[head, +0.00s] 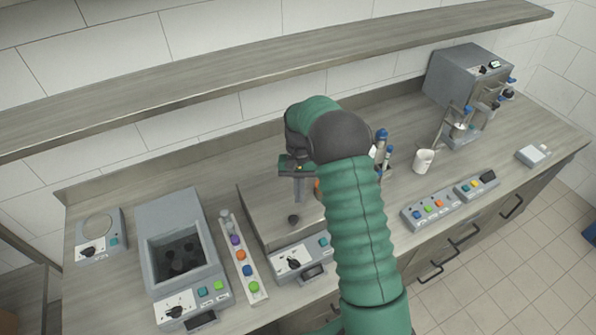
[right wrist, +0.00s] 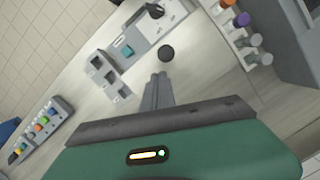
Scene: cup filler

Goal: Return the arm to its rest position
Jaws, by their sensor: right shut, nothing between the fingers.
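My right arm (head: 358,230) is green and reaches up from the bottom of the head view over the middle of the counter. My right gripper (head: 299,199) points down above the wooden-topped station at mid-counter. In the right wrist view its two grey fingers (right wrist: 158,92) are together with nothing between them. A small dark round thing (head: 293,219) on the station is close by; it also shows just beyond the fingertips in the right wrist view (right wrist: 166,53). My left gripper is not in view.
A fryer-like box (head: 158,228) and a rack of coloured knobs (head: 240,260) stand left. A white cup (head: 423,161), a button panel (head: 435,208) and a grey machine (head: 458,75) stand right. A long shelf (head: 250,70) runs along the wall. My arm hides part of the counter.

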